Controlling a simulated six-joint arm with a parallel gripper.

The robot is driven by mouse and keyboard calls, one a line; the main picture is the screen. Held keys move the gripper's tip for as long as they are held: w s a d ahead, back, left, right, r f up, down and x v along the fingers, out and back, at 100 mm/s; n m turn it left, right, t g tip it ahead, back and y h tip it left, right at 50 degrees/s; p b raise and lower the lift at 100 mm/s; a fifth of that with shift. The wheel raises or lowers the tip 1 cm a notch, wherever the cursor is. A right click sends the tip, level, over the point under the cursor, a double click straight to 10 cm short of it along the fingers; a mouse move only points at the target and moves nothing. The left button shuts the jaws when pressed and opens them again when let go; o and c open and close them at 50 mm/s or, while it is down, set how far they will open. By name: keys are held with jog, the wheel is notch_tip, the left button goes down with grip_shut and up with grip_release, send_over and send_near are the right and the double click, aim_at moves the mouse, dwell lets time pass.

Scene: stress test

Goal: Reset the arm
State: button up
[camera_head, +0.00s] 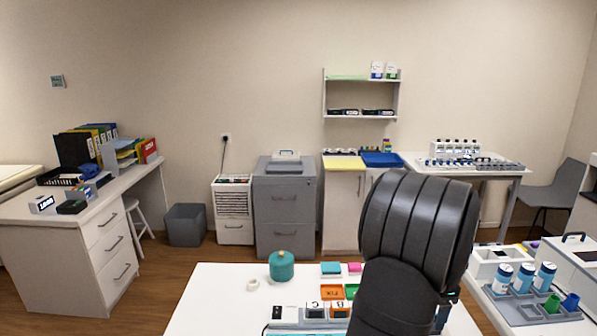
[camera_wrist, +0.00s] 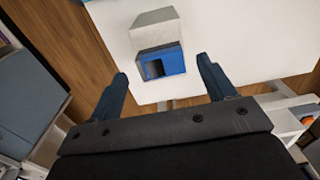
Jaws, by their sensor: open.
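My gripper (camera_wrist: 163,70) shows in the wrist view with its two dark blue fingers spread wide and nothing between them. Beyond the fingertips, a box with a grey-white top and a blue front (camera_wrist: 175,61) stands on a white table (camera_wrist: 230,30). The blue front has a dark opening. I cannot tell the distance from the fingers to the box.
In the head view, a white table (camera_head: 212,295) holds a teal canister (camera_head: 281,266), a white roll (camera_head: 253,285) and small coloured trays. A right-hand table carries a grey rack (camera_head: 520,313) with blue-capped containers. A grey cabinet (camera_head: 284,213) stands behind.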

notch_tip(320, 180, down, 3)
jog(key=shift+r, duration=0.2)
notch_tip(320, 180, up, 10)
jog(key=r, duration=0.1)
notch_tip(320, 180, down, 12)
jog(key=shift+f, duration=0.25)
jog(key=r, duration=0.5)
jog(key=shift+s+d+r, duration=0.15)
jog(key=shift+s+d, duration=0.05)
jog(key=shift+s, duration=0.1)
jog(key=s+d+r, duration=0.5)
jog(key=s+r, duration=0.1)
jog(key=s, duration=0.5)
jog(key=s+d+f, duration=0.6)
jog(key=d+f, duration=0.4)
jog(key=f, duration=0.2)
jog(key=w+f, duration=0.2)
jog(key=w, duration=0.2)
jog(key=w+a+f, duration=0.1)
jog(key=w+f, duration=0.5)
jog(key=w, duration=0.1)
jog(key=shift+w+a+f, duration=0.1)
jog(key=shift+w+a, duration=0.15)
jog(key=shift+w, duration=0.1)
jog(key=shift+f, duration=0.6)
